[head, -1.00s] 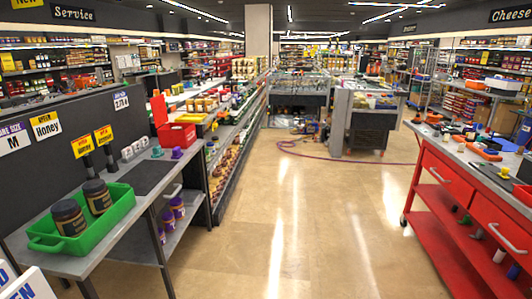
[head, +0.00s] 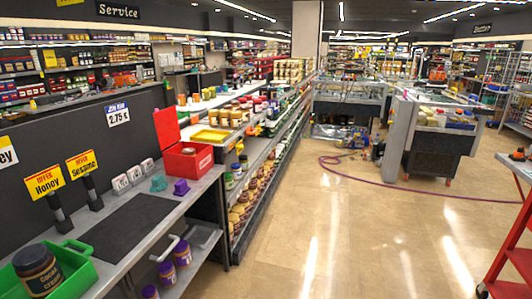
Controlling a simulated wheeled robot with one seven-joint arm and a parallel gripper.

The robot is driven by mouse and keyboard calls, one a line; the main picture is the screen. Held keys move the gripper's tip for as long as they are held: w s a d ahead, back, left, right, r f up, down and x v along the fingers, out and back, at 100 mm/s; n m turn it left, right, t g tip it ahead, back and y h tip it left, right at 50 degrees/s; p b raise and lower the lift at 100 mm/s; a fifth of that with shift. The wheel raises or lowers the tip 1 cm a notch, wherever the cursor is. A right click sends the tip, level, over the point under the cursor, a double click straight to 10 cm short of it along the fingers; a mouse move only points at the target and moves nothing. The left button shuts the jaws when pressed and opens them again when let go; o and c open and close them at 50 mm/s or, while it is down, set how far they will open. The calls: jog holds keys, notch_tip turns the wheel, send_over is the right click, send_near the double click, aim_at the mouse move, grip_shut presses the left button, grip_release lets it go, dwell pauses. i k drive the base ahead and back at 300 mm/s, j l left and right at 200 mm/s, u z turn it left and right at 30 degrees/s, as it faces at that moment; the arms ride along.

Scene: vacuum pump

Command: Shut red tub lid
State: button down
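The red tub (head: 187,162) stands at the far end of the grey counter on the left, in the head view. Its red lid (head: 167,125) is open and stands upright at the tub's left side. Something small and white shows on or in the tub, too small to tell. My gripper is not in view.
The grey counter (head: 141,234) also holds a green crate (head: 75,268) with a dark jar (head: 38,270), a teal piece (head: 159,183) and a purple piece (head: 181,187). A red cart (head: 515,260) stands at right. A hose (head: 350,178) lies on the floor ahead.

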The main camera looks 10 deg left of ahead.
aim_at(168, 133)
jog(key=i+u, duration=0.35)
jog(key=i, duration=1.35)
jog(key=i+u, duration=0.25)
jog(key=i, duration=0.2)
jog(key=i+l+u, duration=0.3)
jog(key=i+j+u, duration=0.1)
jog(key=u, duration=0.35)
jog(key=i+u, duration=0.3)
jog(key=u, duration=0.15)
jog(key=i+l+u, duration=0.1)
jog(key=i+u, duration=0.15)
jog(key=u, duration=0.2)
jog(key=i+l+u, duration=0.1)
jog(key=u, duration=0.35)
jog(key=i+u, duration=0.1)
jog(key=u, duration=0.55)
